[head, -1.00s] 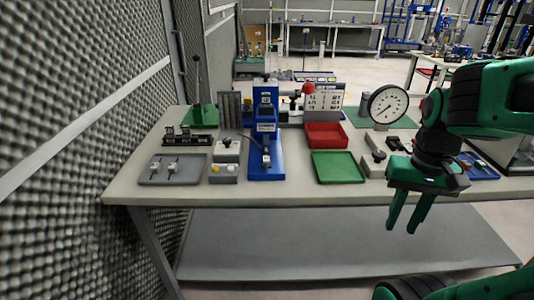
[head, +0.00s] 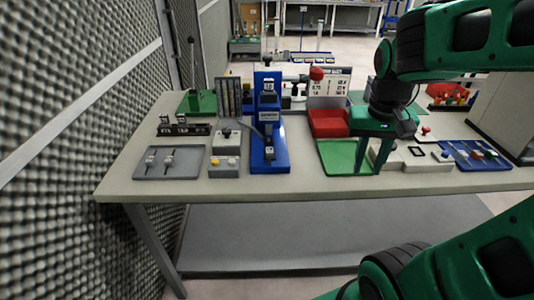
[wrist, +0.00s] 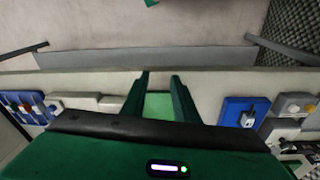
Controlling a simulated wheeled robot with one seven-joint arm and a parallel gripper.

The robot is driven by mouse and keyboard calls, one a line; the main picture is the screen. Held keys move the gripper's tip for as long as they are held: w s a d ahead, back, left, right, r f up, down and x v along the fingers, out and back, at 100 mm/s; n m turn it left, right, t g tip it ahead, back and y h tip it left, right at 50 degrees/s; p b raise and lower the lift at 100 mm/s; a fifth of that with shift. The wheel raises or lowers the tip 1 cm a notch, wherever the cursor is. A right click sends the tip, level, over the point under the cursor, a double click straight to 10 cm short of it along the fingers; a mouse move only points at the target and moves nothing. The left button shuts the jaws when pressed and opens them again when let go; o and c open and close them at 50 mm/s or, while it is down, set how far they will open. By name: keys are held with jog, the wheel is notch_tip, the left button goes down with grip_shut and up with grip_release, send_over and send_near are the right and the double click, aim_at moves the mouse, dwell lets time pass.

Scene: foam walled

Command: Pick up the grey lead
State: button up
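My gripper (head: 369,168) hangs over the right part of the green tray (head: 335,165), fingers pointing down. In the wrist view my gripper (wrist: 160,78) is open, with nothing between its fingers; pale green shows behind the gap. A blue tray (head: 503,163) at the right end of the bench holds several small pieces with coloured ends; it also shows at the left of the wrist view (wrist: 12,98). They are too small to tell which, if any, is the grey lead. A thin dark cable (head: 246,126) runs between a grey box and the blue stand.
The blue stand (head: 281,155) rises left of the green tray, with a red bin (head: 328,123) behind the tray. A grey tray (head: 188,171) with two small metal parts lies at the left. A pale block (head: 430,162) lies right of my gripper. The bench's front strip is clear.

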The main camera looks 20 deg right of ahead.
jog(key=w+a+r+n+t, duration=0.1)
jog(key=w+a, duration=0.2)
jog(key=w, duration=0.3)
jog(key=w+a+r+t, duration=0.1)
jog(key=w+a, duration=0.2)
jog(key=w, duration=0.2)
jog(key=n+t, duration=0.1)
send_near(269, 145)
jog(key=shift+d+f, duration=0.15)
jog(key=shift+f, duration=0.65)
jog(key=shift+w+x, duration=0.2)
jog(key=shift+x, duration=2.9)
jog(key=shift+r, duration=0.1)
grip_shut()
